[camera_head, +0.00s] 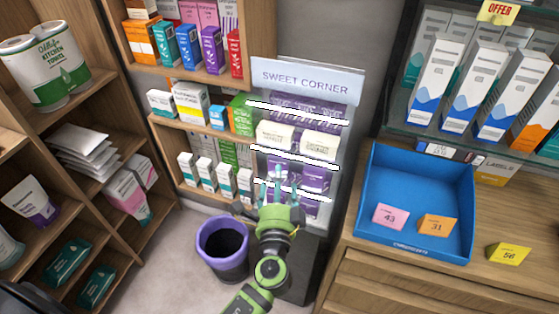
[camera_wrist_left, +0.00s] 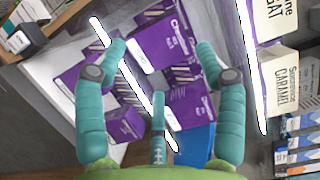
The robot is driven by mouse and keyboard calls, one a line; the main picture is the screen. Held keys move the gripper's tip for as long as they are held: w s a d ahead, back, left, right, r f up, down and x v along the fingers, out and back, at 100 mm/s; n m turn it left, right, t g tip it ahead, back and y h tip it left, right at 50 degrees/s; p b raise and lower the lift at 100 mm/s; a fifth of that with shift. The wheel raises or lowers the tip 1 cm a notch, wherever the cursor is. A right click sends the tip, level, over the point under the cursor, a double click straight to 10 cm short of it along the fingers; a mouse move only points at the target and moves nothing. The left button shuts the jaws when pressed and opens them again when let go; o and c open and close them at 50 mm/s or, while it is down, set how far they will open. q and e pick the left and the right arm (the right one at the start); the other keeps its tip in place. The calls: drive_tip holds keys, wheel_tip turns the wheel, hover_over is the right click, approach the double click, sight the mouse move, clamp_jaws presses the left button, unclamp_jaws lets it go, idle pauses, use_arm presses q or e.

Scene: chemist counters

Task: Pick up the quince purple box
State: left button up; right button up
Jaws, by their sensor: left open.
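Several purple boxes stand in the lit "Sweet Corner" rack. In the head view there are some on the top shelf (camera_head: 300,107) and some on the lower shelf (camera_head: 313,178). The left wrist view shows a large purple box (camera_wrist_left: 163,42) with white lettering, too blurred to read fully, and another purple box (camera_wrist_left: 187,106) beside it. My left gripper (camera_head: 277,187) is in front of the rack's lower shelves. Its teal fingers (camera_wrist_left: 160,50) are spread, with purple boxes beyond them and nothing held. The fingers hide part of the lower boxes. My right gripper is not in view.
Cream boxes (camera_head: 320,143) fill the rack's middle shelf, and bright shelf edges (camera_head: 296,157) cross its front. A purple bin (camera_head: 222,243) stands on the floor to the left. A counter with a blue tray (camera_head: 420,180) is on the right; wooden shelves (camera_head: 100,178) are on the left.

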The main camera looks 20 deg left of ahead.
use_arm(q)
drive_tip(key=shift+x, duration=0.9)
drive_tip(key=p+x, duration=0.1)
drive_tip(key=x, duration=0.3)
drive_tip(key=shift+w+a, duration=0.15)
drive_tip(key=shift+w, duration=0.4)
drive_tip(key=shift+s, duration=0.1)
drive_tip(key=c, duration=0.7)
